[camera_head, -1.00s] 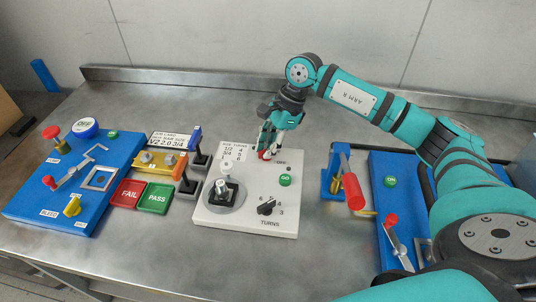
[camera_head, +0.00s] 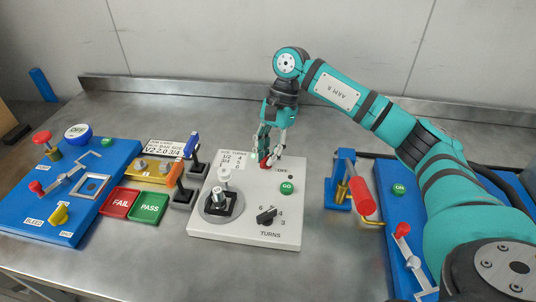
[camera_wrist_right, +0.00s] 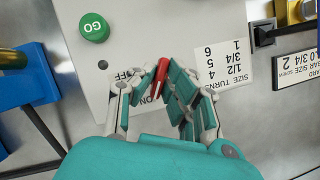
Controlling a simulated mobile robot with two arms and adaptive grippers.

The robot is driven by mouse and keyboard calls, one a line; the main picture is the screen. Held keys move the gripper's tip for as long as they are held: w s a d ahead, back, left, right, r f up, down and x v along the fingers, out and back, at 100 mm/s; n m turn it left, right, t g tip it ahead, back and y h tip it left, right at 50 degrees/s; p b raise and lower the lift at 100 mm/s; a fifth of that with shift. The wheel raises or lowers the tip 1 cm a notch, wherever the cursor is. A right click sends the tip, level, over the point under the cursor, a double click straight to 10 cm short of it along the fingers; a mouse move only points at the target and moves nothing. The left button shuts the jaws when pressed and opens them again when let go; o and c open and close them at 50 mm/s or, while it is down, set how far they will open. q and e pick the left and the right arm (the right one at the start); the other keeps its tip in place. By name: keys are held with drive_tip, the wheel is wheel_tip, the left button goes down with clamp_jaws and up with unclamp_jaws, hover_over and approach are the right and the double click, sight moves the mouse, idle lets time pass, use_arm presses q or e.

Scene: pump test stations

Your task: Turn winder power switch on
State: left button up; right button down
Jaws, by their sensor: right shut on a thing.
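The winder is a white box (camera_head: 235,228) in the middle of the bench, with a green GO button (camera_head: 286,187), a black turns knob (camera_head: 266,215) and a spindle. Its red power switch (camera_wrist_right: 161,72) is at the box's far edge, near partly covered ON and OFF lettering in the right wrist view. My right gripper (camera_head: 267,160) reaches down from above and is shut on the red switch, one finger on each side. The fingers hide part of the switch, and I cannot tell which way it is set. My left gripper is not in view.
A blue test station (camera_head: 75,210) stands at the left, with red FAIL (camera_head: 120,203) and green PASS (camera_head: 148,207) pads beside it. A red-handled tool (camera_head: 361,195) and another blue station (camera_head: 398,213) stand right of the winder. The bench behind the winder is clear.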

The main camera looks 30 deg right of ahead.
drive_tip(key=shift+r, duration=0.1)
drive_tip(key=c, duration=1.4)
unclamp_jaws()
drive_tip(key=v, duration=1.2)
